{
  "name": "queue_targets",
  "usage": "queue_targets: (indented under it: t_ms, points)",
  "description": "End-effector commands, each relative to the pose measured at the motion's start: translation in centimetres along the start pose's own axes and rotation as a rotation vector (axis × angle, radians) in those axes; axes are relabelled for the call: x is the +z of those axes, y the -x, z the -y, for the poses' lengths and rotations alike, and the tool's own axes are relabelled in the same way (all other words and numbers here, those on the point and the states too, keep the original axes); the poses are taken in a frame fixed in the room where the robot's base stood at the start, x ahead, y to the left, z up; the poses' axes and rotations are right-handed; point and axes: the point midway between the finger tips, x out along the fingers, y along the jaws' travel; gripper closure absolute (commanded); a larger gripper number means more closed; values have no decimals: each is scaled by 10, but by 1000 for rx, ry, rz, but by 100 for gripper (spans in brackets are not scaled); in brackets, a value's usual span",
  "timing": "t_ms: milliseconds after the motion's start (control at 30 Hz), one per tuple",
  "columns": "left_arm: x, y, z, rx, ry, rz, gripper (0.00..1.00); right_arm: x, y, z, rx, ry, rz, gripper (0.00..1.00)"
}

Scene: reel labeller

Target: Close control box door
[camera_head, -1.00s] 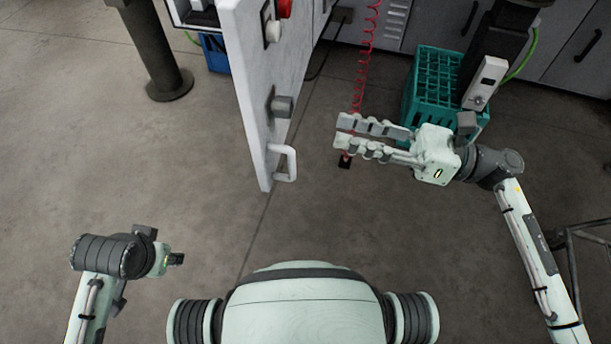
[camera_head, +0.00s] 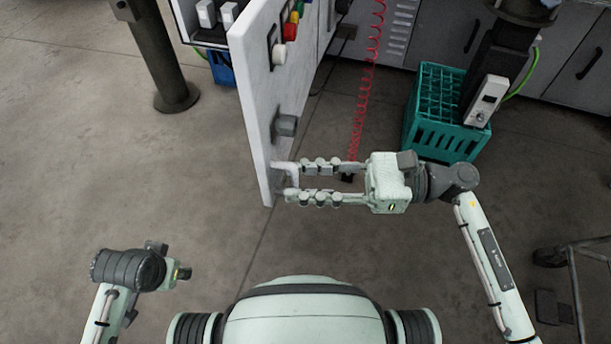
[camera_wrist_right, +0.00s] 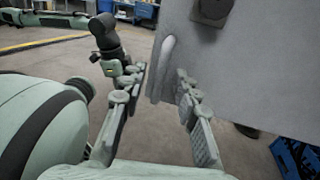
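The control box door (camera_head: 254,80) is a pale grey panel standing open, its free edge toward me. Its white bar handle (camera_head: 290,176) is near the lower front corner and also shows in the right wrist view (camera_wrist_right: 165,65). My right gripper (camera_head: 280,181) is open at the handle, with one finger on each side of it. In the right wrist view the handle lies between the spread fingers (camera_wrist_right: 160,80); I cannot tell whether they touch it. My left gripper (camera_head: 183,273) is low at the left, away from the door; its fingers are too small to read.
A dark knob (camera_head: 286,125) and coloured buttons (camera_head: 293,18) stick out of the door. A teal crate (camera_head: 430,135) stands on the floor at the right. A red coiled cable (camera_head: 362,100) hangs behind the gripper. A dark post (camera_head: 165,60) stands left. The floor at left is clear.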

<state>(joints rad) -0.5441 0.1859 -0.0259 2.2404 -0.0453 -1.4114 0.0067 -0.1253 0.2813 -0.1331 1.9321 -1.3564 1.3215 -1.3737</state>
Motion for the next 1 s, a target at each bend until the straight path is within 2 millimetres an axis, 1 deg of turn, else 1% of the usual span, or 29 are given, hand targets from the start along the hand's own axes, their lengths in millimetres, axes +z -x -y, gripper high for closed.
queue_targets:
  t_ms: [100,300,367,800,1000]
  points:
    - [0,0,0,0,0,0,60,0,0,0,0,0,0,69]
    - [0,0,0,0,0,1,60,0,0,0,0,-1,1,94]
    - [0,0,0,0,0,1,60,0,0,0,0,-1,1,100]
    - [0,0,0,0,0,1,60,0,0,0,-2,-1,1,100]
    - [0,1,0,-1,0,-1,60,0,-9,6,-21,0,3,100]
